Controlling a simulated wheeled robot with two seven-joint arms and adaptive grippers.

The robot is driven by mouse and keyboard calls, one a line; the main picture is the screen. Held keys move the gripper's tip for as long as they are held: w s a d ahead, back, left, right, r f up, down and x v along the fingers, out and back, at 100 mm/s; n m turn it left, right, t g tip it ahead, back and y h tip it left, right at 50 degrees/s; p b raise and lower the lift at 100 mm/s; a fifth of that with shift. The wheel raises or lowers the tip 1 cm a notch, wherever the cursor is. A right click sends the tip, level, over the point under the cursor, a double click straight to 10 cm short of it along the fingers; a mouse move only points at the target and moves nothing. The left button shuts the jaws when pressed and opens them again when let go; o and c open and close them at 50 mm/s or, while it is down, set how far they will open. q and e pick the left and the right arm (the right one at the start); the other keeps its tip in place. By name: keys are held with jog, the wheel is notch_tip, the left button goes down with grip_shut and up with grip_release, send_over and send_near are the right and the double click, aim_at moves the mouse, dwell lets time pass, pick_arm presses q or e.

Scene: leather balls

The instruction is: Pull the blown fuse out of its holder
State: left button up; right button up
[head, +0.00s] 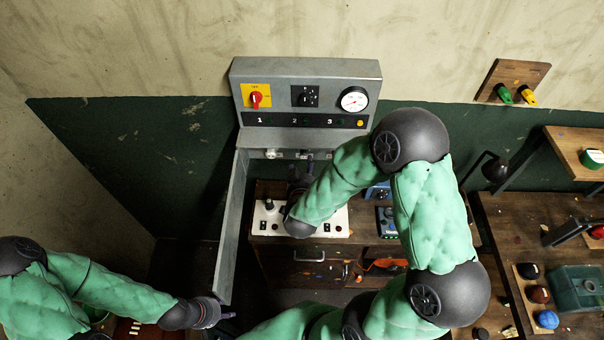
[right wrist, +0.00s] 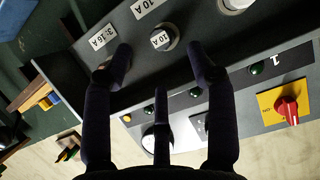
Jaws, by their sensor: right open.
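A row of round fuse holders lines the grey cabinet, upside down in the right wrist view. The middle fuse (right wrist: 162,38) has a face marked 10 A. A white-capped fuse (right wrist: 236,4) is at the upper edge, and another by the 3: 16 A label (right wrist: 103,37) is mostly hidden by a finger. No visible mark shows which is blown. My right gripper (right wrist: 160,58) is open, its fingertips apart on either side of the middle fuse; contact is unclear. In the head view it reaches below the control panel (head: 305,95). My left gripper (head: 218,312) is low at left, jaws unclear.
The cabinet door (head: 232,230) hangs open left of my right arm. A white board with dark knobs (head: 335,222) lies on the wooden bench below. The panel carries a red switch (head: 256,98), a gauge (head: 354,99) and a yellow lamp (head: 360,123). A workbench is at right.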

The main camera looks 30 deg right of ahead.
aim_at(304, 157)
jog(key=x, duration=0.6)
jog(key=shift+w+d+f, duration=0.1)
jog(key=shift+w, duration=0.05)
grip_shut()
